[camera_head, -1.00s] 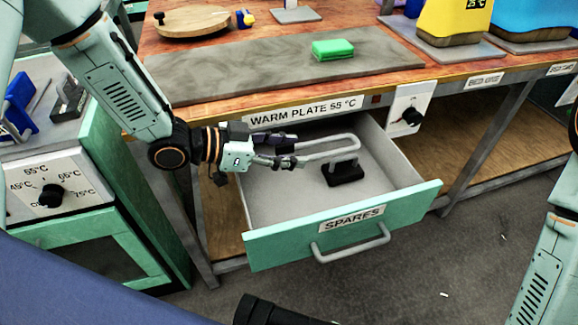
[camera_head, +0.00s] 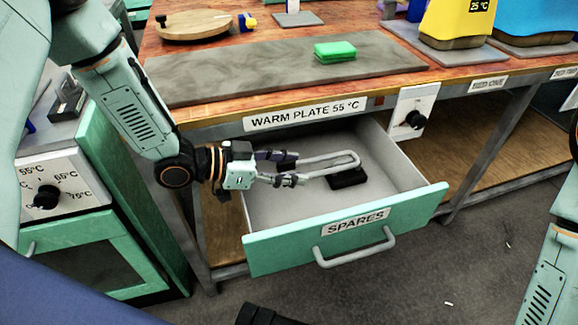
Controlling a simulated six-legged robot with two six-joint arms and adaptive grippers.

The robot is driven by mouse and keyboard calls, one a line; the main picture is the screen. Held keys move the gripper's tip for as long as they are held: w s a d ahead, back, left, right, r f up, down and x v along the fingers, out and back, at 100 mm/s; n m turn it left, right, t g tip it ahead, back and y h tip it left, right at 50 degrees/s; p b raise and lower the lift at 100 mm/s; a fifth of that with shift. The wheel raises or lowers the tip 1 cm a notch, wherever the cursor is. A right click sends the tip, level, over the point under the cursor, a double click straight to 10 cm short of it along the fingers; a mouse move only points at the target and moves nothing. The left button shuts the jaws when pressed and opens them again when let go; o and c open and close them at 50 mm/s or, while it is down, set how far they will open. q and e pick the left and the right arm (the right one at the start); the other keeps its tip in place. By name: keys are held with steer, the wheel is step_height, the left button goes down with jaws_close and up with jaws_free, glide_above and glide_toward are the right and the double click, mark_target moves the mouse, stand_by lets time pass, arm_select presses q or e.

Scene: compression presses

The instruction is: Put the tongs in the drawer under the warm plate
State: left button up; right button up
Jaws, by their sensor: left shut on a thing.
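The tongs (camera_head: 335,158) are a grey U-shaped loop. My left gripper (camera_head: 290,168) is shut on them at their left part and holds them level over the open drawer. The drawer (camera_head: 345,235) has a green front labelled SPARES and a grey inside, and it is pulled out under the warm plate. The warm plate (camera_head: 230,75) is a grey slab on the bench top. A black block (camera_head: 348,179) lies in the drawer, partly behind the tongs.
A green block (camera_head: 334,51) lies on the warm plate. A dial box (camera_head: 411,112) is at the drawer's right. A green cabinet with a temperature dial (camera_head: 46,197) stands at left. The drawer floor in front of the black block is free.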

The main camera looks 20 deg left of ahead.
arm_select(q)
steer(key=o, duration=1.2)
steer(key=shift+s+f, duration=0.15)
steer(key=shift+o, duration=0.2)
steer(key=shift+r, duration=0.5)
steer(key=shift+a+r+p, duration=0.25)
steer(key=shift+r+p, duration=0.05)
steer(key=shift+p, duration=0.2)
steer(key=p+v, duration=0.7)
steer(key=v, duration=0.3)
steer(key=shift+s+a+r, duration=0.2)
steer(key=shift+s+a+p, duration=0.3)
steer(key=shift+p, duration=0.25)
